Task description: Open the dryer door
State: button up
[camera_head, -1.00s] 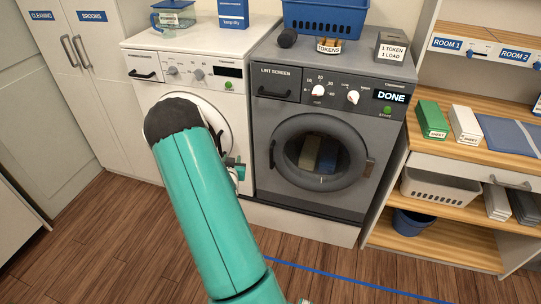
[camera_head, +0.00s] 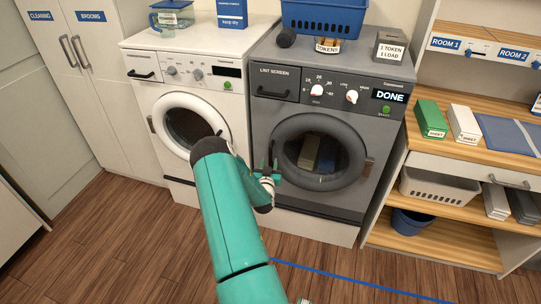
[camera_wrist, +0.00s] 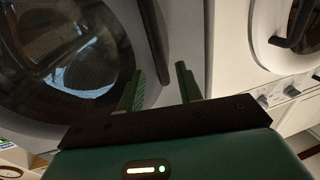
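The dryer (camera_head: 330,120) is the grey machine in the head view, with "LINT SCREEN" and "DONE" on its panel. Its round door (camera_head: 345,185) is shut, with dark bundles visible through the glass. A dark upright handle (camera_head: 274,150) is on the door's left side; a brownish piece is on its right. My gripper (camera_head: 268,176) is in front of the door's left edge, near the handle's lower end. In the wrist view my gripper (camera_wrist: 162,86) is open and empty. The dark handle bar (camera_wrist: 154,38) lies ahead, roughly in line with the gap between the fingers. Contact cannot be told.
A white washer (camera_head: 180,85) with its door shut stands left of the dryer. A blue basket (camera_head: 325,18), tokens and a coin box stand on the dryer. Shelves (camera_head: 470,190) are close on the right. Wooden floor (camera_head: 150,250) lies open in front.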

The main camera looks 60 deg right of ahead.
aim_at(270, 156)
jog(key=x, duration=0.6)
grip_shut()
jog(key=shift+a, duration=0.1)
dwell(1.2)
